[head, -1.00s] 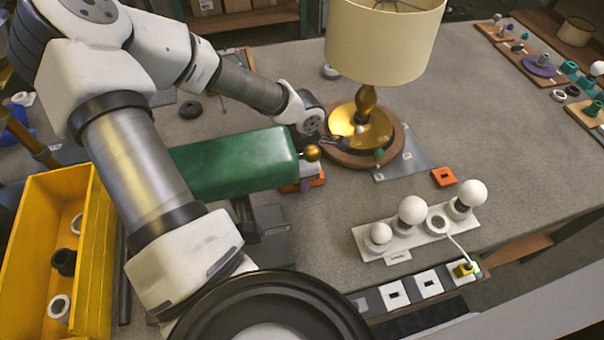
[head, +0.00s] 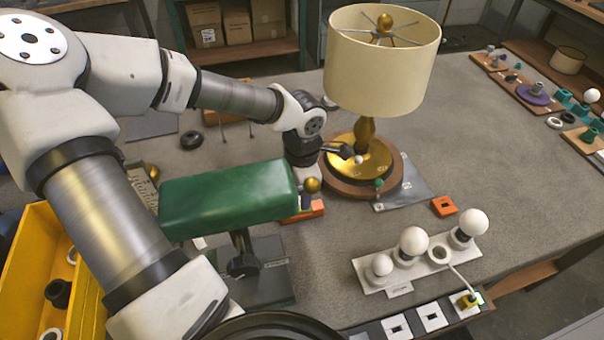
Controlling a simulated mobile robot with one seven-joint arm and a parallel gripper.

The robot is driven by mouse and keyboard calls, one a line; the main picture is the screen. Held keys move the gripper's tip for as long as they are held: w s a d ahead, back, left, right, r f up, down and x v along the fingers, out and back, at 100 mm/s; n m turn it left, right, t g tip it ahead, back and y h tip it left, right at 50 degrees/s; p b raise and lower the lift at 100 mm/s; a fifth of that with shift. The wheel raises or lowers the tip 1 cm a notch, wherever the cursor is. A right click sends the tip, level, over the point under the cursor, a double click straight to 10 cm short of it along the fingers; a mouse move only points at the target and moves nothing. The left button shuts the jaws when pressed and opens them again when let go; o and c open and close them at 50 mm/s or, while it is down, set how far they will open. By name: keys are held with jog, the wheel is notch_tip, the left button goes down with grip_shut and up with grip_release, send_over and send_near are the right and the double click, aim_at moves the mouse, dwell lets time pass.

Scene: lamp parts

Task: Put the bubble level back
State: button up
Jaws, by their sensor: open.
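A brass lamp with a cream shade (head: 382,70) stands upright on a round wooden base (head: 395,187) with a gold plate (head: 376,170). A small green round piece (head: 379,183) shows at the base's front edge; it may be the bubble level, but it is too small to tell. A small white ball (head: 358,159) shows over the gold plate. My gripper (head: 346,150) is open, at the left side of the gold plate, close to the white ball. Its fingertips are small and dark, and I cannot tell whether they touch anything.
A green padded block (head: 228,198) on a stand is left of the lamp. A grey sheet (head: 413,188) lies partly under the lamp base. A white bulb rack (head: 415,262) stands in front, an orange block (head: 444,206) behind it. A yellow bin (head: 35,262) is at left. The table's right-middle is clear.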

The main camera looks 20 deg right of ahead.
jog(key=shift+r, duration=2.7)
